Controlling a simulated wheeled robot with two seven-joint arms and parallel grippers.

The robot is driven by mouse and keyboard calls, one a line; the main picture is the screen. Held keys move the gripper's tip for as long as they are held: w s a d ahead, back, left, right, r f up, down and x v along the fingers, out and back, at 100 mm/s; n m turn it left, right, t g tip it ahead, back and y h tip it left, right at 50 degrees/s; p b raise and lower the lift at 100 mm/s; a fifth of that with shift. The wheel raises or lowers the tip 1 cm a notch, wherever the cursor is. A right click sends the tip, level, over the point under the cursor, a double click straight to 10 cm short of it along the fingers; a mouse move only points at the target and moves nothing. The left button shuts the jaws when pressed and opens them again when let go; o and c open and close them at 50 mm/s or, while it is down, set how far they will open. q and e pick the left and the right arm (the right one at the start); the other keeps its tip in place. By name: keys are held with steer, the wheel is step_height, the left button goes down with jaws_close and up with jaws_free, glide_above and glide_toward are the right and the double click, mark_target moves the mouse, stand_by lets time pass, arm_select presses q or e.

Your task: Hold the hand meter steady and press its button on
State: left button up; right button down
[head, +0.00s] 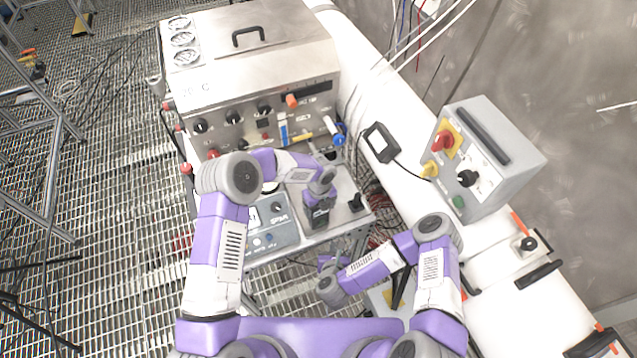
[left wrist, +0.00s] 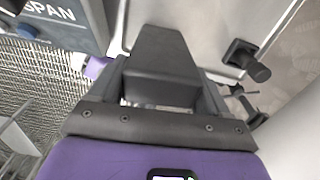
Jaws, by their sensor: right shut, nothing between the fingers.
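My left gripper (head: 319,200) is over the steel bench top. A dark block, which I take to be the hand meter (head: 318,217), is at its fingers. In the left wrist view the dark hand meter (left wrist: 160,62) sits between the two fingers, and the left gripper (left wrist: 161,92) looks shut on it. The meter's button and face do not show. My right gripper (head: 325,265) is shut and empty, lower in the head view and apart from the meter. A small purple and white part shows beside the meter in the left wrist view; I cannot tell what it is.
A grey-blue instrument box (head: 273,228) stands left of the meter. A black clamp-like part (head: 356,203) is on the bench's right. A large steel control cabinet (head: 250,85) stands behind. A grey switch box (head: 490,160) sits on the white pipe (head: 395,205) at right.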

arm_select(q)
steer(key=o, duration=0.4)
steer(key=shift+r, duration=0.1)
